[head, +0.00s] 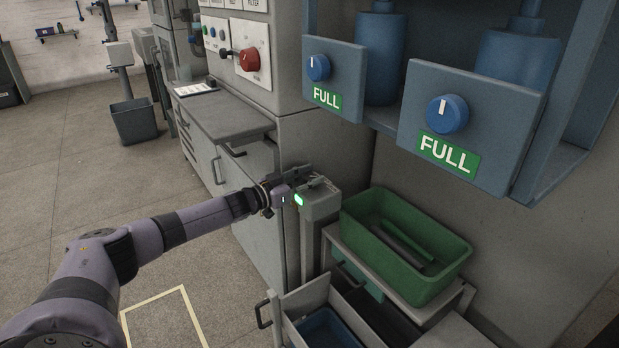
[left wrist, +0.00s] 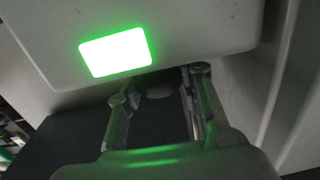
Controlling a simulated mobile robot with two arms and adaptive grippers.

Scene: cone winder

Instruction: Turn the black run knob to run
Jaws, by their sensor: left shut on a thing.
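My left gripper (head: 283,193) reaches from the left to a grey box (head: 322,204) on a post. In the left wrist view, the fingers of my left gripper (left wrist: 160,86) are closed at both sides of a dark round part, which looks like the black run knob (left wrist: 158,88), just under the box. The knob is mostly hidden, and its turned position cannot be read. A green lamp (head: 299,200) glows on the box; this lamp also shows bright in the left wrist view (left wrist: 115,53). My right gripper is not in view.
A green crate (head: 350,225) stands on a stand right of the box. Drawers with a blue tray (head: 328,332) lie below. Blue panels with dials and FULL labels (head: 447,152) hang above. A grey cabinet (head: 262,235) stands behind my gripper.

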